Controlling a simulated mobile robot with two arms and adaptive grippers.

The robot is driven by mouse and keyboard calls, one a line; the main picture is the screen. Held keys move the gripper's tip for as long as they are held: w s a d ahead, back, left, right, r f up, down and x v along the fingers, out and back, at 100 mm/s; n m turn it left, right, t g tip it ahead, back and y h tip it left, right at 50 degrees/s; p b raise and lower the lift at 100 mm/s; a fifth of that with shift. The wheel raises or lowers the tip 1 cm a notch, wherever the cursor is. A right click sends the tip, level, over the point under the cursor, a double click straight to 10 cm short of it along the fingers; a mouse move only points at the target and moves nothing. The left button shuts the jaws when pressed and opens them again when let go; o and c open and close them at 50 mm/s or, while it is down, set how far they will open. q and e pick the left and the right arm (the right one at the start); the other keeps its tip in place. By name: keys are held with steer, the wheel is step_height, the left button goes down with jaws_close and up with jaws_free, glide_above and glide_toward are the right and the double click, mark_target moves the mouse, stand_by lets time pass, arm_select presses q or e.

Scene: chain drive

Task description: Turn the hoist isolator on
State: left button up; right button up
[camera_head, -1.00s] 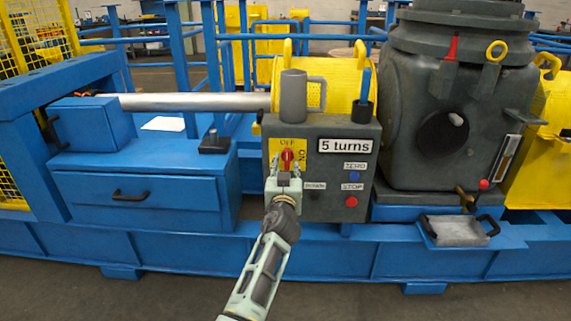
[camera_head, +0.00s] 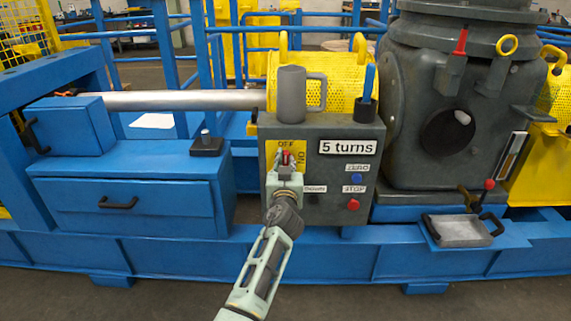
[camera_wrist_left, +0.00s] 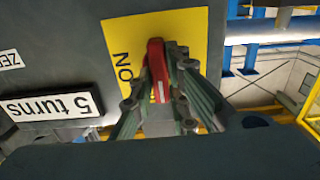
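The hoist isolator is a red handle (camera_head: 286,155) on a yellow plate (camera_head: 298,149) at the upper left of the grey control box (camera_head: 318,205). The plate is marked OFF at the top and ON at the right. The handle stands about upright, toward OFF. In the left wrist view the red handle (camera_wrist_left: 157,66) shows between the fingers, with a white stripe on it. My left gripper (camera_head: 287,162) is at the plate, its fingers closed in on both sides of the handle. The fingers partly hide the handle and OFF is out of sight in the wrist view. My right gripper is not in view.
A grey mug (camera_head: 291,93) and a dark holder with a blue-handled tool (camera_head: 368,92) stand on the box. A blue ZERO button (camera_head: 357,178) and red STOP button (camera_head: 353,204) are right of my gripper. A "5 turns" sign (camera_head: 347,147) is above them.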

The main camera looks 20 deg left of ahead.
arm_select(q)
jaws_close()
steer(key=shift+m, duration=0.3)
steer(key=shift+d+m, duration=0.1)
steer(key=shift+m, duration=0.8)
steer(key=m, duration=0.2)
steer(key=shift+m+b, duration=0.3)
steer(key=m, duration=0.3)
steer(key=shift+d+m, duration=0.15)
steer(key=shift+m, duration=0.15)
steer(key=shift+w+d+f+m+p, duration=0.1)
steer(key=shift+m+p, duration=0.3)
steer(key=shift+m, duration=1.2)
steer(key=shift+s+a+f+m+p, duration=0.15)
steer(key=shift+m+p, duration=0.2)
steer(key=shift+m, duration=1.25)
steer(key=shift+w+d+f+m+p, duration=0.15)
steer(key=shift+m+p, duration=0.25)
steer(key=shift+m, duration=1.2)
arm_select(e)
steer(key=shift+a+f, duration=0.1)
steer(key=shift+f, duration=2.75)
